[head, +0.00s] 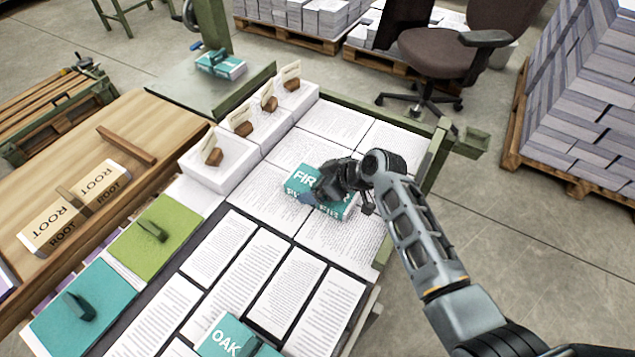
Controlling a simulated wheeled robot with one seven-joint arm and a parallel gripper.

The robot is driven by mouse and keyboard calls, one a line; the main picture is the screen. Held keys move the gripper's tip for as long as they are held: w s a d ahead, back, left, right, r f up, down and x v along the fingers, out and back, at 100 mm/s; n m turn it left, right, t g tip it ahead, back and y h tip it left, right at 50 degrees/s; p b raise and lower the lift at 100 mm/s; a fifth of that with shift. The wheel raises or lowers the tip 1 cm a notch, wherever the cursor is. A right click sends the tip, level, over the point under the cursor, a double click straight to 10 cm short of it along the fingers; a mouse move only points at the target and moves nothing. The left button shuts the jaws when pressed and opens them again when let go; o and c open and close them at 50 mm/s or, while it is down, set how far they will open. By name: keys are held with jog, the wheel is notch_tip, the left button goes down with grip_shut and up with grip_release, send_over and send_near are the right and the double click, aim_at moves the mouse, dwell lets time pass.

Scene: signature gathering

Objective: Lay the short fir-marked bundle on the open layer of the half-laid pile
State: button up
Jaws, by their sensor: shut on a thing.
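The teal bundle marked FIR (300,175) is in my gripper (328,187), which is shut on it from the right and covers part of its lettering. The bundle is over the middle of several large printed white sheets (265,195). I cannot tell whether it touches them or hangs just above. In front, narrower printed sheets (218,247) lie in spaced rows on a dark board. A teal bundle marked OAK (222,334) lies at the bottom edge, partly cut off. Which group is the half-laid pile is not clear.
White stacks with cards and brown blocks (218,158) line the back left of the sheets. Green (160,228) and teal (90,315) stacks with handles stand left. ROOT blocks (60,222) lie on a wooden bench. Another teal bundle (222,66) sits behind. A chair (440,52) stands beyond.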

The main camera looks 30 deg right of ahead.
jog(key=shift+f, duration=0.2)
jog(key=shift+f, duration=0.15)
jog(key=o, duration=1)
jog(key=v, duration=1.2)
